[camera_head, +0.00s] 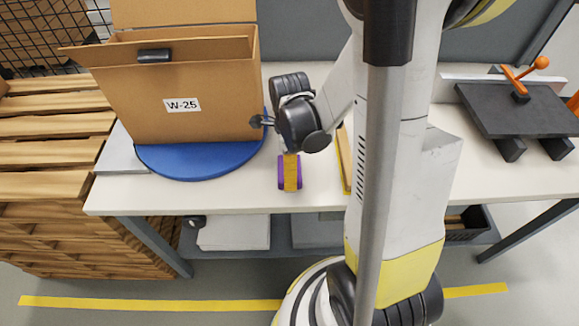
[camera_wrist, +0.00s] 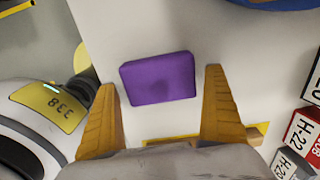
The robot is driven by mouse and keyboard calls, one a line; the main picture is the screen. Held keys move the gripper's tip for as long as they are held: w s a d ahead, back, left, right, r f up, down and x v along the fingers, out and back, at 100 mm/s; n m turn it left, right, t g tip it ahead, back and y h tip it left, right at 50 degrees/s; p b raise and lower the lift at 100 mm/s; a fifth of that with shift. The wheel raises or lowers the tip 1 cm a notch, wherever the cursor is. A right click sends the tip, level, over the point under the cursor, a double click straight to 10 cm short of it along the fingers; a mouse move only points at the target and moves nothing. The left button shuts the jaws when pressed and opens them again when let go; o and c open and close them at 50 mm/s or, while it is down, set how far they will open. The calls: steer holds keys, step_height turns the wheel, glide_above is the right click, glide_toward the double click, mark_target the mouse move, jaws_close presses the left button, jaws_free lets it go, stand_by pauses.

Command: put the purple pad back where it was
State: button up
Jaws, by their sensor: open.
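The purple pad (camera_head: 282,172) is on the white workbench (camera_head: 225,198) near its front edge, partly hidden behind a yellow finger of my gripper (camera_head: 291,171). In the wrist view the purple pad (camera_wrist: 158,78) is a plain block, slightly tilted in the picture. It lies between the two yellow fingertips of my gripper (camera_wrist: 160,82), with a gap on each side. My gripper is open and holds nothing. I cannot tell how far its tips are above the bench.
A cardboard box (camera_head: 215,115) labelled W-25 stands on a blue round plate (camera_head: 185,165) to the left. A dark board with an orange-handled clamp (camera_head: 525,108) stands at the right. Labelled boxes (camera_wrist: 298,132) show at the wrist view's right edge. Wooden pallets (camera_head: 50,180) are stacked at left.

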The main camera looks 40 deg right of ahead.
step_height(320, 180, up, 11)
steer(key=p, duration=0.4)
steer(key=s+a+r+n+t, duration=0.2)
steer(key=a+r+n, duration=0.3)
steer(key=n, duration=0.7)
steer(key=s+a+r+n+t, duration=0.2)
steer(key=a+r+n+t, duration=0.3)
steer(key=n, duration=0.7)
steer(key=shift+a+r+n, duration=0.4)
steer(key=shift+a+r, duration=0.35)
steer(key=shift+r, duration=0.5)
